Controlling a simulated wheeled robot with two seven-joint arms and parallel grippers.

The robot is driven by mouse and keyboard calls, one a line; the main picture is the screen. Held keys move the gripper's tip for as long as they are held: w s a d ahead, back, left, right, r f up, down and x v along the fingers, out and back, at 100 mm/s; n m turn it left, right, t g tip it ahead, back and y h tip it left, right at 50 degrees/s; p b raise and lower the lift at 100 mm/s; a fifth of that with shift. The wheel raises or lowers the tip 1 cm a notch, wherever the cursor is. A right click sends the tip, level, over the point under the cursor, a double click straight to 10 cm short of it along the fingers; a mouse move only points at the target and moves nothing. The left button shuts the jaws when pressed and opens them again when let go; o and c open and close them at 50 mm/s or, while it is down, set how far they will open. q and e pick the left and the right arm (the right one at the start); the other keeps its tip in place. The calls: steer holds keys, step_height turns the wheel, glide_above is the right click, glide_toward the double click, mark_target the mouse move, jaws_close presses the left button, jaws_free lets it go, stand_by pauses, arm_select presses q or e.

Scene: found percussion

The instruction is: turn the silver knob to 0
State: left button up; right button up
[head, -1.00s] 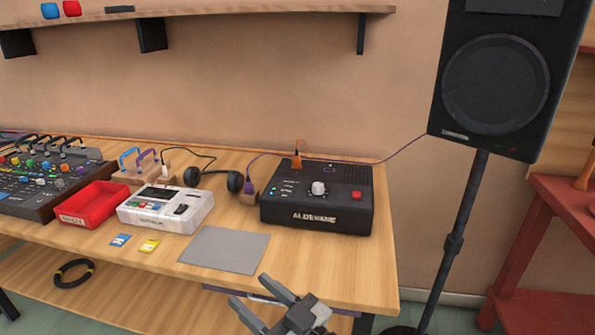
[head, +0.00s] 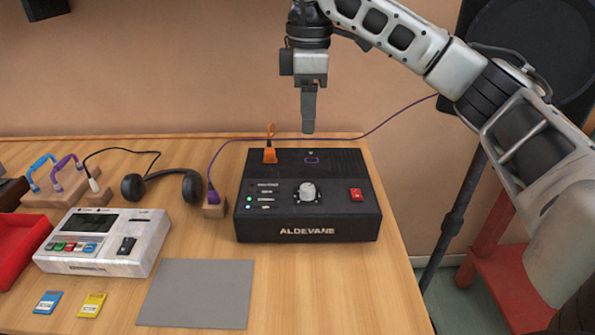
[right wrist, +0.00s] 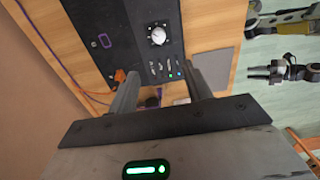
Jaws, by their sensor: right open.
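The silver knob (head: 308,192) stands upright on the top of the black ALDEVANE box (head: 345,212), and also shows in the right wrist view (right wrist: 157,36). Marks ring it, but its setting is too small to read. My right gripper (head: 308,129) points down above and behind the box's back edge, clear of the knob. In the right wrist view its two fingers (right wrist: 163,82) are spread with nothing between them. What looks like my left gripper (right wrist: 259,72) shows at the right of that view, over the floor; its jaws are too small to judge.
On the box are an orange plug (head: 270,154) and a red switch (head: 356,195). A purple cable (head: 400,111) runs behind the box. Headphones (head: 165,184), a white device (head: 105,244) and a grey mat (head: 197,292) are to the left. The table in front of the box is bare.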

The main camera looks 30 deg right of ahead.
mark_target(307, 187)
step_height(307, 187, down, 16)
steer(key=shift+d+r, duration=0.15)
steer(key=shift+r, duration=0.1)
stand_by(0.3)
steer(key=c, duration=1)
